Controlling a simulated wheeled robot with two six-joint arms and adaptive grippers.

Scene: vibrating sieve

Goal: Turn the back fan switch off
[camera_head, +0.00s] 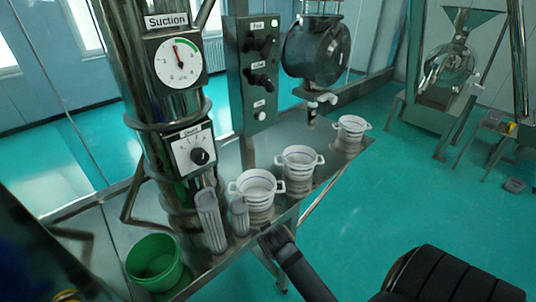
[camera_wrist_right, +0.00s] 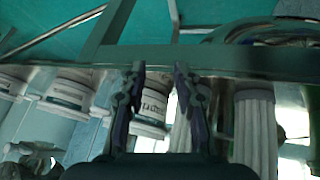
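A grey-green control panel (camera_head: 252,100) stands upright at the middle top of the head view. Its top label seems to read "Fan", with a black switch (camera_head: 260,43) below it. A second black switch (camera_head: 260,82) sits lower under another label, with a white button (camera_head: 261,115) at the bottom. I cannot tell the switch positions. My right gripper (camera_head: 275,238) is at the front edge of the bench, well below and in front of the panel. In the right wrist view its two fingers (camera_wrist_right: 160,88) are apart. My left gripper is not visible.
White sieve cups (camera_head: 257,185) and grey cylinders (camera_head: 210,220) stand along the metal bench near my right gripper. A steel column with a suction gauge (camera_head: 180,62) and dial (camera_head: 199,156) stands left of the panel. A green bucket (camera_head: 155,262) is at front left.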

